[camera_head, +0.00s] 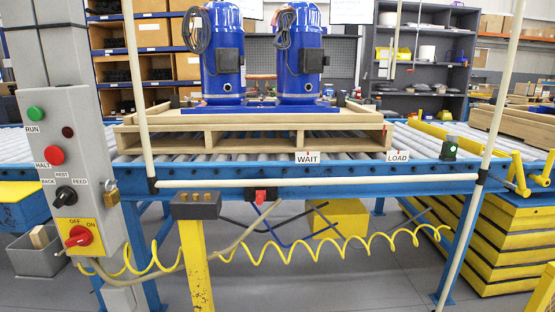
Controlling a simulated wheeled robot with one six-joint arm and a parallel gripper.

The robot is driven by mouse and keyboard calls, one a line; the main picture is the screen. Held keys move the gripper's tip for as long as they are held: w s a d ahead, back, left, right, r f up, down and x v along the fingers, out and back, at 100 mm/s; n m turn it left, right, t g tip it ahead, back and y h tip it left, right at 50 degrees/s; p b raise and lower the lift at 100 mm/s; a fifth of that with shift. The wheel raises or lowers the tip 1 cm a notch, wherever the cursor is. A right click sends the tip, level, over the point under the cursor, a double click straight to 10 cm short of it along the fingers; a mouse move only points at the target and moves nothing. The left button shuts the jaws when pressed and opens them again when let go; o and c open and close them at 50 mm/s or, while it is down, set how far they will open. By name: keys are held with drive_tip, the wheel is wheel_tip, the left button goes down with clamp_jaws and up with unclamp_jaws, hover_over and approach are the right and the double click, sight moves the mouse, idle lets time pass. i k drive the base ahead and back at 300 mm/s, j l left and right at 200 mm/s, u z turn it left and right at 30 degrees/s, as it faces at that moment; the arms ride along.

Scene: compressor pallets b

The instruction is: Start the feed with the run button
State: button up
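The control box (78,180) stands at the left. Its green button (35,113), labelled RUN, is near the top. A small dark red lamp (67,132) sits right of it, and a red HALT button (54,156) is below. Under that is a black selector (65,196) marked BACK, REST and FEED; its exact setting is hard to read. A red rotary switch (78,237) sits on a yellow OFF/ON plate. A wooden pallet (255,140) with two blue compressors (222,55) (299,55) rests on the roller conveyor (420,140). My gripper is not in view.
WAIT (307,157) and LOAD (397,156) labels mark the blue conveyor rail. Cream upright poles (140,95) (487,130) stand in front. A yellow post (196,265) with a grey head and a coiled yellow hose (340,245) are below. A padlock (111,192) hangs at the box's right edge.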

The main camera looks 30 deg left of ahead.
sight(36, 113)
drive_tip(key=u, duration=2.3)
